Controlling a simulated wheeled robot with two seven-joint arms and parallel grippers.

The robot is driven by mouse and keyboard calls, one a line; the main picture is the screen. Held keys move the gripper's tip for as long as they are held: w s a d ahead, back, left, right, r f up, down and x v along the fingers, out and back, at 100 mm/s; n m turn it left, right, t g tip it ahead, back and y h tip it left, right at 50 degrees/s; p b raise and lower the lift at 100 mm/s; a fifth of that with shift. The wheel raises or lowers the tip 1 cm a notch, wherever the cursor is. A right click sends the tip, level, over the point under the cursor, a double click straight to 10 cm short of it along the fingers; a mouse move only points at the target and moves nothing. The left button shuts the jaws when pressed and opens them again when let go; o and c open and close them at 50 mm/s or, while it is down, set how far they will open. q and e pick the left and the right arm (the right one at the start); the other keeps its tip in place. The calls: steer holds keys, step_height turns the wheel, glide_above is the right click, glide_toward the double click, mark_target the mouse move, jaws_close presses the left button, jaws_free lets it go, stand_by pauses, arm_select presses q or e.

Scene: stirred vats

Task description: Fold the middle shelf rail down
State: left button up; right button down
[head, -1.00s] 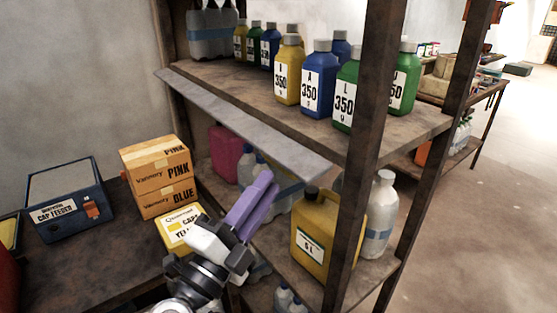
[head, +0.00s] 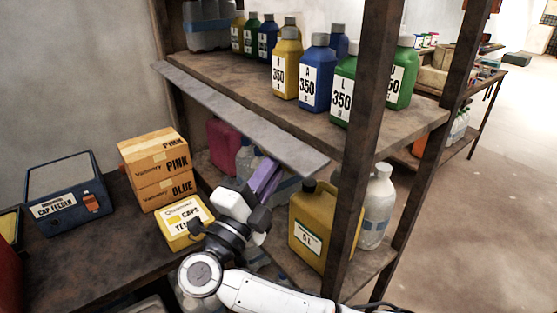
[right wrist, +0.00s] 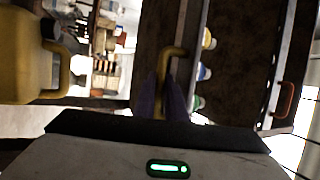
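The middle shelf rail (head: 240,118) is a long grey strip along the front of the middle shelf (head: 295,95), extending outward from it at a tilt. My right gripper (head: 265,178), with purple fingers, is just below the rail's near part. In the right wrist view, a brass-yellow bent handle (right wrist: 162,62) shows between the purple fingers (right wrist: 162,98), one on each side. The gap is narrow; I cannot tell whether they press on the handle. The head view does not show this handle. My left gripper is not in view.
Several bottles, including a blue one (head: 319,75), stand on the middle shelf. A yellow jug (head: 315,225) stands close right of my gripper, below. Cardboard boxes (head: 158,172) and a blue box (head: 65,195) are on the left table. A dark post (head: 365,130) rises at the front.

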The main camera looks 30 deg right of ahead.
steer(key=shift+s+a+r+m+g+y+p, duration=0.1)
steer(key=shift+a+r+m+g+y+p, duration=0.3)
steer(key=shift+g+y+p, duration=0.5)
steer(key=shift+a+r+m+g+y+p, duration=0.35)
steer(key=shift+m+y+p, duration=0.2)
steer(key=shift+p, duration=0.65)
steer(key=shift+d+f, duration=0.1)
